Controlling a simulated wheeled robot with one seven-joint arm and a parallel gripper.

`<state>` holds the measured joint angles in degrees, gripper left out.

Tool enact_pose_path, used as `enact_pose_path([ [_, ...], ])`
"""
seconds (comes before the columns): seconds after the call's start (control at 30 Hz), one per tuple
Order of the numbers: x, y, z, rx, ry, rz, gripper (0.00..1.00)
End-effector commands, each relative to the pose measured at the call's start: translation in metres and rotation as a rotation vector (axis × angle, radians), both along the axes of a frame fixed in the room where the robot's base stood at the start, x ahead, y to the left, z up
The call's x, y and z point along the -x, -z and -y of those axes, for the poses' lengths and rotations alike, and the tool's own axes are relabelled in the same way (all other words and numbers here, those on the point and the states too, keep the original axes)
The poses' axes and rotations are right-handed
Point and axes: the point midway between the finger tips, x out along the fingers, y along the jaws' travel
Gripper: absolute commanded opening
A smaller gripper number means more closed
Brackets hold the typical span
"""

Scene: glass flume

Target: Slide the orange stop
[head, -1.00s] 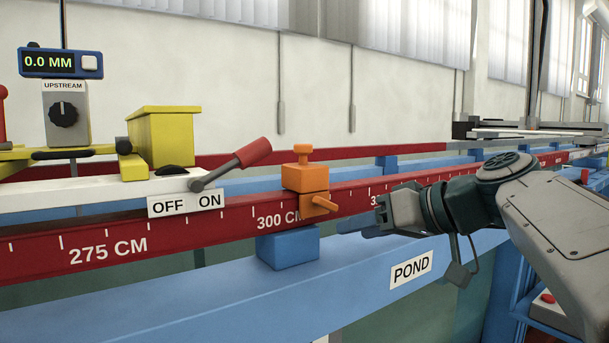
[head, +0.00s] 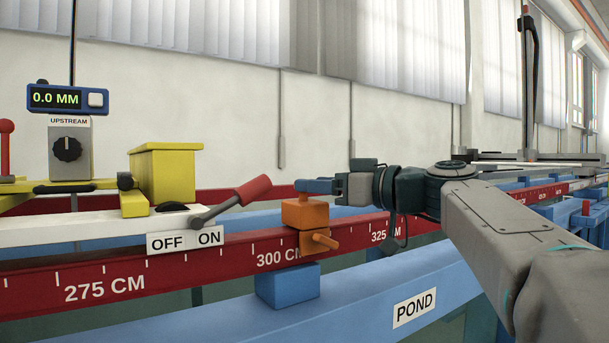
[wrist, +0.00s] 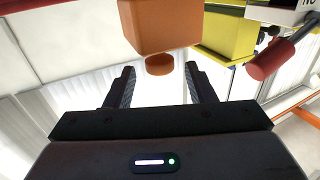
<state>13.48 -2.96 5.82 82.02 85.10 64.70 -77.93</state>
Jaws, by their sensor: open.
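The orange stop (head: 304,213) sits on the red scale rail (head: 215,258) just right of the 300 CM mark. It has a side handle (head: 320,242) at its lower front. The fingers are open; I cannot tell whether either touches the knob.
A red-handled lever (head: 238,199) by the OFF/ON label (head: 186,240) stands close left of the stop. A yellow box (head: 165,172) is farther left. A blue block (head: 287,286) lies below the stop. The rail to the right runs under my arm.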

Motion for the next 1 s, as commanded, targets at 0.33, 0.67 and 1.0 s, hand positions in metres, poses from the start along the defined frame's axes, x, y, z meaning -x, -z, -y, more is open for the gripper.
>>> enact_pose_path([
  [0.33, -0.020, -0.001, -0.030, 0.001, 0.001, -0.001, 0.50],
  [0.67, -0.021, 0.000, -0.031, 0.000, 0.002, 0.000, 0.36],
  [1.0, -0.017, 0.003, -0.032, 0.001, 0.013, 0.000, 0.00],
])
